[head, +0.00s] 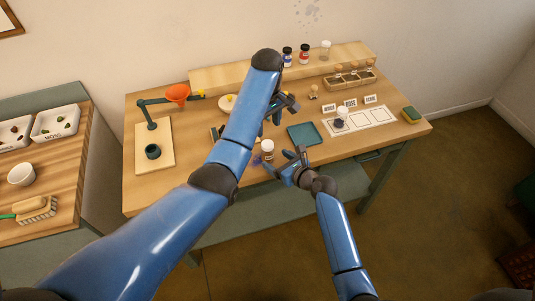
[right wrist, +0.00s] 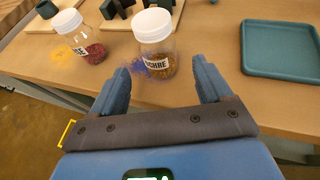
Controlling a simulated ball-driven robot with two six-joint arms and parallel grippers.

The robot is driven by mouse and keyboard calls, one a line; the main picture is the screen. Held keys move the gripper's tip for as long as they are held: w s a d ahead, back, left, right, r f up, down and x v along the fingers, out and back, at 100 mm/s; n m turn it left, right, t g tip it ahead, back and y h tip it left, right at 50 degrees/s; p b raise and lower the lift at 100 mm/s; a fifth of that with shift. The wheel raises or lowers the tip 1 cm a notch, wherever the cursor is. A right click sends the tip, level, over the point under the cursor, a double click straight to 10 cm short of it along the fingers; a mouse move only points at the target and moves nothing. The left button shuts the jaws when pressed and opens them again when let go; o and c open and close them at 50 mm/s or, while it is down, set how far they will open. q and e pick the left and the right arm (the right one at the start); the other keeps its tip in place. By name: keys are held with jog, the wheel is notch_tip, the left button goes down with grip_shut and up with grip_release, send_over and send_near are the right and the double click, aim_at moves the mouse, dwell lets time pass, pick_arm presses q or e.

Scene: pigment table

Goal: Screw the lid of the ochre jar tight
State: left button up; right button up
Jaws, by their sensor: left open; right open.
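The jar also shows in the head view (head: 267,151), near the front edge. My right gripper (head: 284,161) is open and empty beside the jar; in the right wrist view its fingers (right wrist: 162,80) point at it, with the jar just ahead between them. My left gripper (head: 286,108) is open and empty, higher and farther back.
A white-lidded jar of red pigment (right wrist: 85,40) stands left of the ochre jar. Blue powder (right wrist: 158,66) lies by the ochre jar. A teal tray (head: 306,134) is to the right. A funnel stand (head: 152,125) is at the left. My left arm hides part of the table.

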aim_at(267, 144)
jog(key=shift+x, duration=3.05)
grip_shut()
pick_arm(q)
jog(key=shift+f, duration=0.1)
jog(key=shift+f, duration=3.95)
